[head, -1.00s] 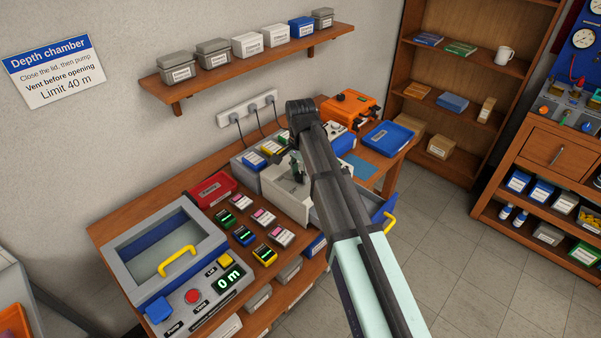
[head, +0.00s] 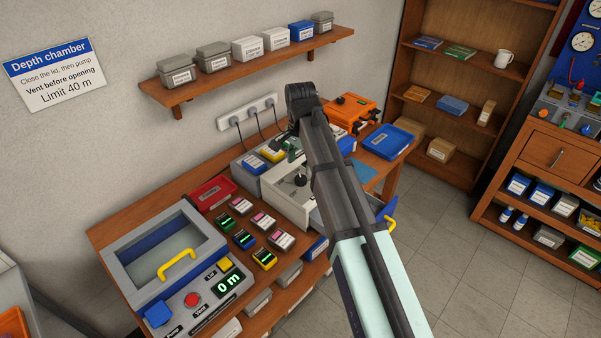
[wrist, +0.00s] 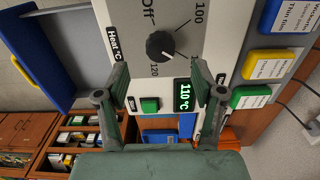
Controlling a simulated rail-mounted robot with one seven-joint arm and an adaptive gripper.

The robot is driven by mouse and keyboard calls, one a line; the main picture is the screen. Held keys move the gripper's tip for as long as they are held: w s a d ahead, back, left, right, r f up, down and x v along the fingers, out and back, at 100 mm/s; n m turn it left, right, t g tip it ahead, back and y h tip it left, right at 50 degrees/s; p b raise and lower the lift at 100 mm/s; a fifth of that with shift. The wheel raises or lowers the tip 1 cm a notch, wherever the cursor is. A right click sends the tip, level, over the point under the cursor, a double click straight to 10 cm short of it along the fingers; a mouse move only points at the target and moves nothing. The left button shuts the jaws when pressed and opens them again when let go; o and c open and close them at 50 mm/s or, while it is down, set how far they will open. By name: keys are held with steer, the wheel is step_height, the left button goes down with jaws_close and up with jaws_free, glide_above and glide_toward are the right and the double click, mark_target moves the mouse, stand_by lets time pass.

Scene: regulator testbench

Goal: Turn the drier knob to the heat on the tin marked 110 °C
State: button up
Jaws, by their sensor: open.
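The drier (head: 285,196) is a pale box on the bench, partly behind my arm in the head view. Its black round knob (wrist: 160,45) sits on a dial marked Off, 100 and 120, with its white mark towards the lower right in the wrist view. The knob also shows in the head view (head: 301,180). The tin marked 110 °C cannot be made out.
Blue, yellow and green labelled items (wrist: 270,65) lie beside the dial panel. The drier's blue-fronted drawer (wrist: 33,55) stands open. The depth chamber (head: 165,245) and several small coloured devices (head: 243,238) take up the bench's left part.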

mark_target(300, 178)
step_height(300, 178, up, 6)
steer(key=shift+r, duration=0.1)
stand_by(0.5)
